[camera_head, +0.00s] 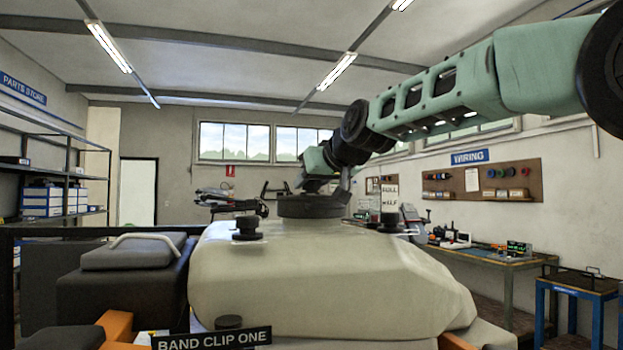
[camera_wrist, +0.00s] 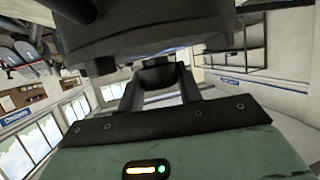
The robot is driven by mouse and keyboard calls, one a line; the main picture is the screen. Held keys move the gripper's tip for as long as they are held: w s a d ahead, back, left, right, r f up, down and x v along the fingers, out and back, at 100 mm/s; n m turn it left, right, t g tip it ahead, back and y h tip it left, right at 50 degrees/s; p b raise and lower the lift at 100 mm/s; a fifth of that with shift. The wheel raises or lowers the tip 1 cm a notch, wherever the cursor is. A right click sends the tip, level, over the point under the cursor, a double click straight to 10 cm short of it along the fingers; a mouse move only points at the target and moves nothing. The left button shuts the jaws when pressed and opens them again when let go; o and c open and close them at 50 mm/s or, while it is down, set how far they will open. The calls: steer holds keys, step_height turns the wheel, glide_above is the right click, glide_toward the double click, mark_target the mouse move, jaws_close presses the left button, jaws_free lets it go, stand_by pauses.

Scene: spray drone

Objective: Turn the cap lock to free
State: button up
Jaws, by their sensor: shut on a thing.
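A wide dark round cap (camera_head: 308,207) sits on top of the pale rounded tank (camera_head: 320,275) in the head view. My gripper (camera_head: 342,188) reaches down to the right part of the cap from above. In the wrist view the cap's dark underside or rim (camera_wrist: 150,30) fills the top. There my gripper's two dark fingers (camera_wrist: 160,82) are closed on a small dark piece at the cap, which I take to be the cap lock (camera_wrist: 158,72). The fingers hide part of it, and its turned position cannot be told.
Smaller dark knobs stand on the tank at left (camera_head: 247,228) and right (camera_head: 388,220). A dark case with a handle (camera_head: 125,268) is at left. A sign reads "BAND CLIP ONE" (camera_head: 212,339) in front. A workbench (camera_head: 495,258) stands at right, apart from the tank.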

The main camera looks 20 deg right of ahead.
stand_by(0.7)
steer(key=o, duration=1)
steer(key=shift+s+y, duration=0.1)
steer(key=shift+y, duration=0.2)
steer(key=b+v, duration=0.3)
steer(key=v, duration=1.4)
steer(key=shift+r, duration=0.15)
steer(key=shift+a, duration=0.1)
